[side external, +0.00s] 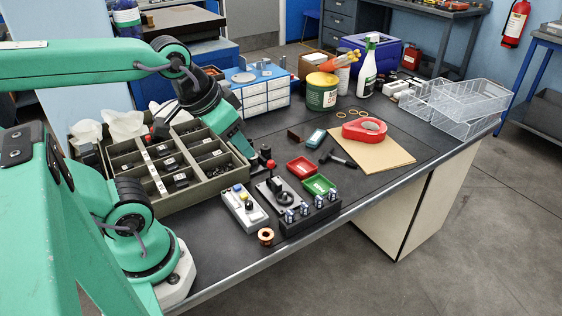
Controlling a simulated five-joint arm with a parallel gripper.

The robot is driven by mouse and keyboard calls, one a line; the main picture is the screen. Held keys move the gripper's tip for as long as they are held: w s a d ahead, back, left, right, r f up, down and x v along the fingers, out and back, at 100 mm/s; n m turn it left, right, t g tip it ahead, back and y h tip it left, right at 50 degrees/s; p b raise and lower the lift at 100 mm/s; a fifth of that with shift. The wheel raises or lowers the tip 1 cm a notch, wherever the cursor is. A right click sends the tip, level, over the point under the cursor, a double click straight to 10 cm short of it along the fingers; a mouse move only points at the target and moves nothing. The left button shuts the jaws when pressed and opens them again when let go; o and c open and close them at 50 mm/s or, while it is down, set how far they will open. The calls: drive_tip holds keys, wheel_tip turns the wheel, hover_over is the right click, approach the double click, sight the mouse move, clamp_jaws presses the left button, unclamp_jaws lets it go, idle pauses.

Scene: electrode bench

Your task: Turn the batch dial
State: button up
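A small light-grey control box (236,217) lies near the front edge of the bench, with a blue button, a yellow part and a dark round knob (249,208) on top. The knob may be the batch dial; its marking is too small to read. My gripper (255,158) hangs above and behind the box, apart from it, pointing down to the right. Its fingertips are small and dark here, so I cannot tell whether they are open or shut. No held object is visible.
A metal plate fixture (264,193) with a red-topped lever (270,164) stands right of the box. A black rack of small cylinders (310,216), a copper ring (265,237) and red (301,167) and green (319,185) trays are close by. A compartment tray (213,187) lies left.

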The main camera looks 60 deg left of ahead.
drive_tip(key=f+n, duration=0.1)
drive_tip(key=n, duration=0.1)
drive_tip(key=n+g, duration=0.5)
drive_tip(key=n, duration=1)
hover_over(249, 203)
wheel_tip(249, 203, down, 11)
drive_tip(key=shift+a+f+n+g, duration=0.1)
drive_tip(key=shift+f+n+g, duration=0.2)
drive_tip(key=shift+f+n, duration=0.65)
drive_tip(key=shift+r+n, duration=0.1)
drive_tip(key=shift+n, duration=0.15)
drive_tip(key=shift+f, duration=3.75)
